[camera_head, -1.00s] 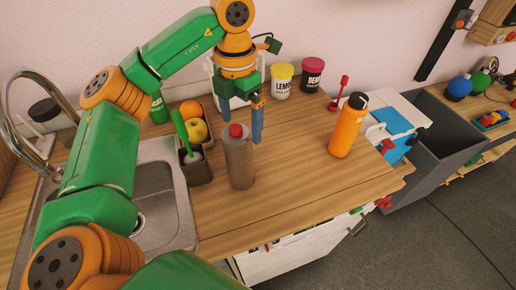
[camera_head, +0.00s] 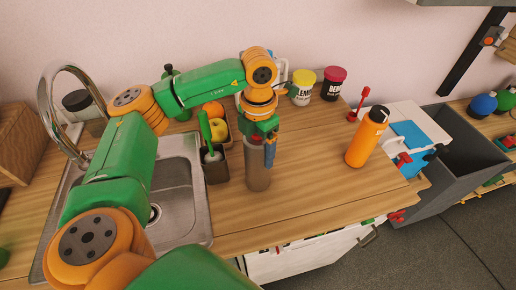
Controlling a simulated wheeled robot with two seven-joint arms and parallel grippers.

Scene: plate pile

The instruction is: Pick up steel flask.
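The steel flask (camera_head: 258,176) is a grey cylinder standing upright on the wooden counter, right of the sink. Its upper part and red cap are hidden behind my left gripper (camera_head: 264,152). The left gripper comes down from above, right over the flask's top. One blue finger shows along the flask's upper right side; the other finger is hidden, so how far the fingers are apart cannot be seen. My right gripper is out of view.
Left of the flask stand a dark brush holder (camera_head: 215,167) and a box with an apple (camera_head: 218,128) and an orange (camera_head: 213,109). An orange bottle (camera_head: 367,138) stands to the right. Two jars (camera_head: 301,88) are behind. The counter between flask and bottle is clear.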

